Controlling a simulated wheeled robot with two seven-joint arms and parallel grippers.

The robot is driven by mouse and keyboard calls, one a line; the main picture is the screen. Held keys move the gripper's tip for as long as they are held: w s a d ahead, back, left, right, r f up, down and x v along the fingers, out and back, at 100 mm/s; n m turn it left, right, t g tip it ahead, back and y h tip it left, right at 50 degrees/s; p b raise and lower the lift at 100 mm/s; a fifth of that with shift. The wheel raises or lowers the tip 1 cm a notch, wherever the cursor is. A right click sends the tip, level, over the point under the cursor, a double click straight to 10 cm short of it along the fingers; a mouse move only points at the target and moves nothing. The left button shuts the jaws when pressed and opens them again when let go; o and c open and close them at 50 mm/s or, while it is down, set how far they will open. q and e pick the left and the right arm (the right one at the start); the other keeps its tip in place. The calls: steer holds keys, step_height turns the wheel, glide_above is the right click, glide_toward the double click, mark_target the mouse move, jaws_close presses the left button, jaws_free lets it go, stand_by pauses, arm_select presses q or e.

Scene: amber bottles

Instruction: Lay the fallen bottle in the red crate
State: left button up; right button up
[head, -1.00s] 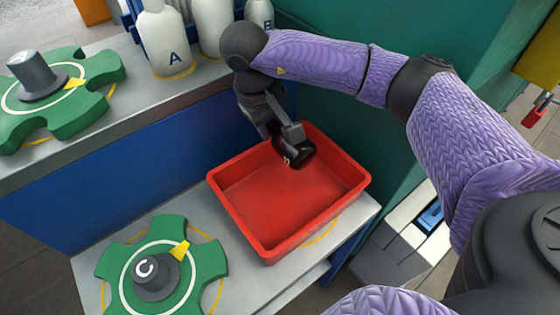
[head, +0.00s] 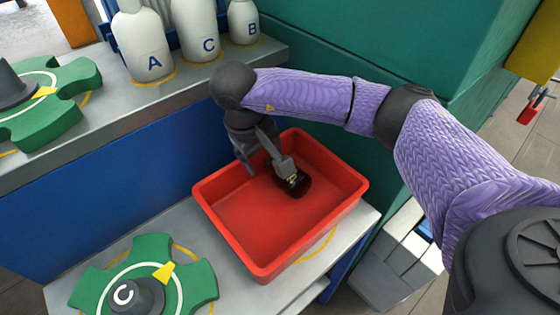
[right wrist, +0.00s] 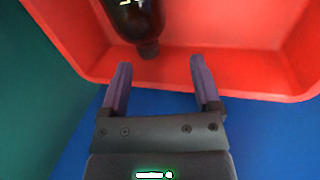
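The dark amber bottle (head: 293,184) lies on its side on the floor of the red crate (head: 235,245), near the crate's back wall. In the right wrist view the bottle (right wrist: 133,18) points its neck and cap at my gripper. My right gripper (head: 267,168) is over the back part of the crate. Its two fingers (right wrist: 161,63) are spread apart, with clear space between each and the bottle's neck, which is just beyond the tips. The fingers partly hide the bottle in the head view. My left gripper is not in view.
White bottles A (head: 143,45), C (head: 195,28) and B (head: 243,22) stand on the upper grey shelf. A green star-shaped piece with knob C (head: 148,270) is left of the crate; another (head: 55,100) is on the upper shelf. A green wall (head: 350,50) rises behind.

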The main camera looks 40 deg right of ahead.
steer(key=shift+r, duration=0.15)
steer(key=p+v, duration=0.3)
steer(key=v, duration=0.6)
steer(key=shift+r+p, duration=0.3)
steer(key=shift+p, duration=0.1)
steer(key=shift+a, duration=0.1)
